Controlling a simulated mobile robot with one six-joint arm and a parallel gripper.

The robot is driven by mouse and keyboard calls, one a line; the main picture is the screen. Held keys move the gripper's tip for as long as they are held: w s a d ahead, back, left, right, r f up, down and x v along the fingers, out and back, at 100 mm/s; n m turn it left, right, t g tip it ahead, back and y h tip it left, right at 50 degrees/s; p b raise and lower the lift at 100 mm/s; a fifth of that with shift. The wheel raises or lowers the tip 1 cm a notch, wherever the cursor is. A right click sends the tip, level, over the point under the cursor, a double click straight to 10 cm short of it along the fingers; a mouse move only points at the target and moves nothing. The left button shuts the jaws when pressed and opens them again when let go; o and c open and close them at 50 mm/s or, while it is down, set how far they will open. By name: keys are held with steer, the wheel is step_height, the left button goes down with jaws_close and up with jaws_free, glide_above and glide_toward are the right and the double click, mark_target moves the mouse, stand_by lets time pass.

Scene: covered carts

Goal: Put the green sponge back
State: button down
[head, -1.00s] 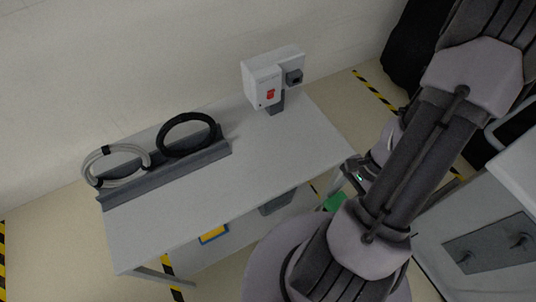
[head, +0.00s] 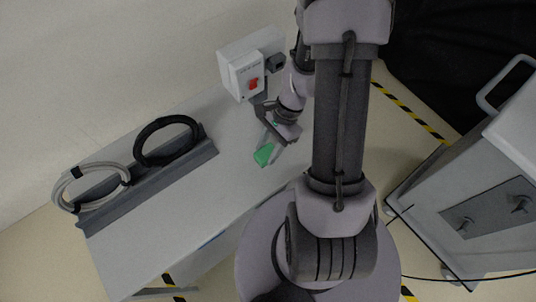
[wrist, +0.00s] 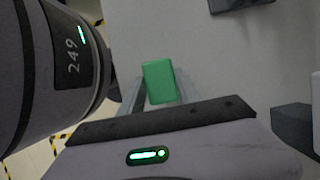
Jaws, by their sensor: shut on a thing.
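The green sponge (head: 264,154) is held between the fingers of my gripper (head: 268,143), over the grey-white table (head: 240,185) near its right part. In the wrist view the green sponge (wrist: 160,82) sits between the two grey fingers of my gripper (wrist: 160,92), with the pale tabletop (wrist: 140,35) behind it. I cannot tell whether the sponge touches the table or hangs above it.
A white box with a red switch (head: 242,70) stands at the table's back, close to my gripper. A grey rack (head: 150,190) holds a black cable coil (head: 166,122) and a grey coil (head: 66,172) at left. A grey cart (head: 480,200) stands at right. The table's middle is clear.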

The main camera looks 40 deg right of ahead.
mark_target(270, 149)
step_height(270, 149, down, 3)
steer(key=shift+f+b, duration=0.15)
steer(key=shift+b, duration=0.55)
steer(key=shift+r, duration=0.2)
steer(key=c, duration=0.9)
jaws_free()
steer(key=shift+d, duration=0.1)
steer(key=shift+o, duration=0.2)
